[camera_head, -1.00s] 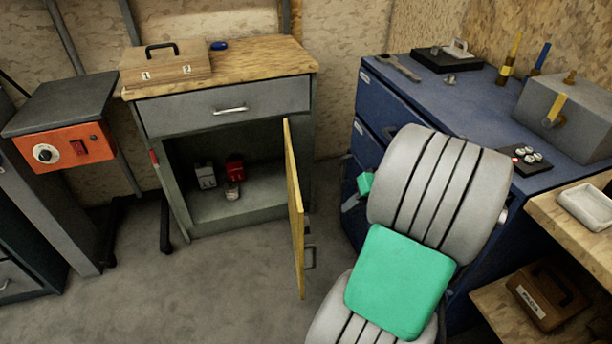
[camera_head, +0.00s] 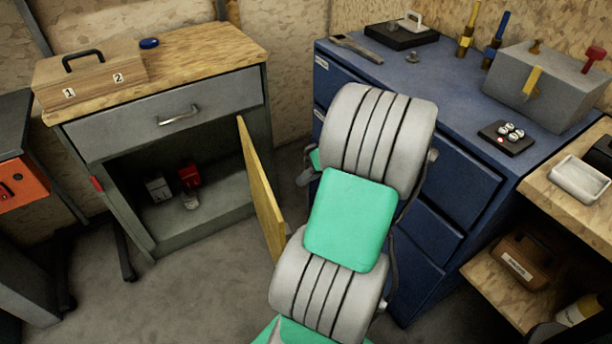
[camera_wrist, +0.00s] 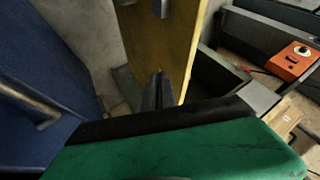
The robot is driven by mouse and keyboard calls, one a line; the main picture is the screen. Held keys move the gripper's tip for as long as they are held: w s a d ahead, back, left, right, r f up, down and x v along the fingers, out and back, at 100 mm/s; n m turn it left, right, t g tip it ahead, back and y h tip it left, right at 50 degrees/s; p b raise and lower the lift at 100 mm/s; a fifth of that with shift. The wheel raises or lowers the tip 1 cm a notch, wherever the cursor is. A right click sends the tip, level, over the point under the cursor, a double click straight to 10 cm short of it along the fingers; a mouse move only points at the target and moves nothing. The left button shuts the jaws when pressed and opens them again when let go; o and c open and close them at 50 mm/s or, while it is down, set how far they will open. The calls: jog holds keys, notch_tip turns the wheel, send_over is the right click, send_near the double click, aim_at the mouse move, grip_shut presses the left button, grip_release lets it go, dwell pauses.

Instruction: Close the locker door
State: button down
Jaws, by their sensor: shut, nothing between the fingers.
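The locker (camera_head: 175,235) is a grey cabinet with a wooden top, left of centre in the head view. Its yellow wooden door (camera_head: 262,195) stands wide open, hinged on the right side and swung out toward the camera. The door's face also fills the upper middle of the wrist view (camera_wrist: 150,45). My gripper (camera_wrist: 158,92) shows as dark, closed fingers in front of the door in the wrist view. It holds nothing; I cannot tell whether it touches the door. In the head view my arm hides most of the gripper, to the right of the door.
Inside the locker are a red padlock-like item (camera_head: 189,176) and a grey one (camera_head: 158,188). A toolbox (camera_head: 90,80) sits on top. A blue drawer cabinet (camera_head: 450,190) stands close on the right, leaving a narrow gap. Bare floor (camera_head: 190,290) lies before the locker.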

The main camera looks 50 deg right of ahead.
aim_at(271, 211)
jog(key=w+a+f+b, duration=0.1)
jog(key=w+a+f, duration=0.3)
jog(key=shift+w+a+b, duration=0.25)
jog(key=shift+a+b, duration=0.1)
jog(key=shift+a, duration=0.05)
